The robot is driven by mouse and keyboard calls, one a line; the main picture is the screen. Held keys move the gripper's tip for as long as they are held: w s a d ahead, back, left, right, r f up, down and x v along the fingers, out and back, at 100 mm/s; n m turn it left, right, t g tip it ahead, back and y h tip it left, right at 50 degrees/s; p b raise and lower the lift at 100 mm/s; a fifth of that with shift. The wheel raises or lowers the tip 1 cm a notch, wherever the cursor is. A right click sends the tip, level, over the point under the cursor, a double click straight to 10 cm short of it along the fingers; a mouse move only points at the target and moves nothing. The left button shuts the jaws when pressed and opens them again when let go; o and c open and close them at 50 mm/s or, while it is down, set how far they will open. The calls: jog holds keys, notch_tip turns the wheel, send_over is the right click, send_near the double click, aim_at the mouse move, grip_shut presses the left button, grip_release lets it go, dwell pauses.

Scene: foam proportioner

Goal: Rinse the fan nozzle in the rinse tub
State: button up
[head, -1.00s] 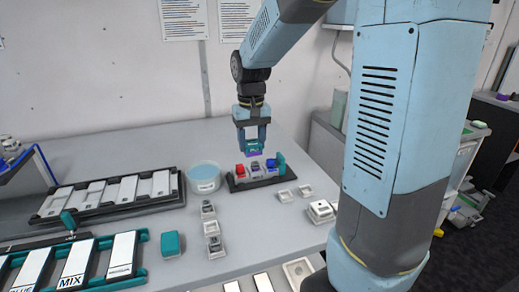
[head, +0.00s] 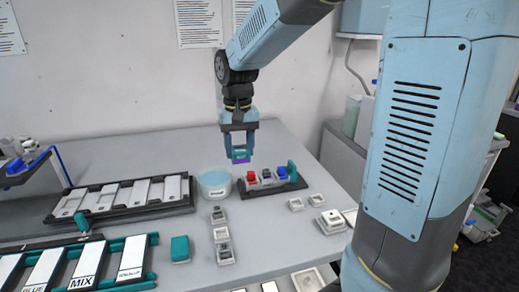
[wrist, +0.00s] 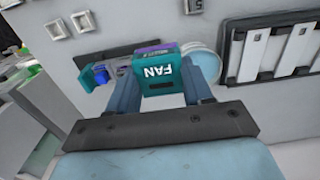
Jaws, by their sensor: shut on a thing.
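The fan nozzle (wrist: 157,71) is a teal block marked FAN with a purple part. It also shows in the head view (head: 240,156). My gripper (head: 239,152) is shut on it and holds it above the bench, between the rinse tub and the nozzle rack. In the wrist view both fingers of my gripper (wrist: 160,92) flank the block. The rinse tub (head: 214,185) is a round, pale tub with light blue contents and a label on its front.
The black rack (head: 275,188) with red, grey and blue pieces and a teal post stands right of the tub. A black tray (head: 120,207) with white slides lies left. Small white holders (head: 221,235) and a teal block (head: 180,249) stand in front. Bare bench lies behind the tub.

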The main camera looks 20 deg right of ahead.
jog(key=w+a+f, duration=0.6)
jog(key=w+f, duration=0.3)
jog(key=shift+a, duration=0.4)
jog(key=shift+f, duration=0.1)
jog(key=shift+f, duration=2.55)
jog(key=shift+w, duration=0.45)
jog(key=shift+s, duration=0.85)
jog(key=shift+w, duration=0.85)
jog(key=shift+s, duration=0.4)
dwell(0.9)
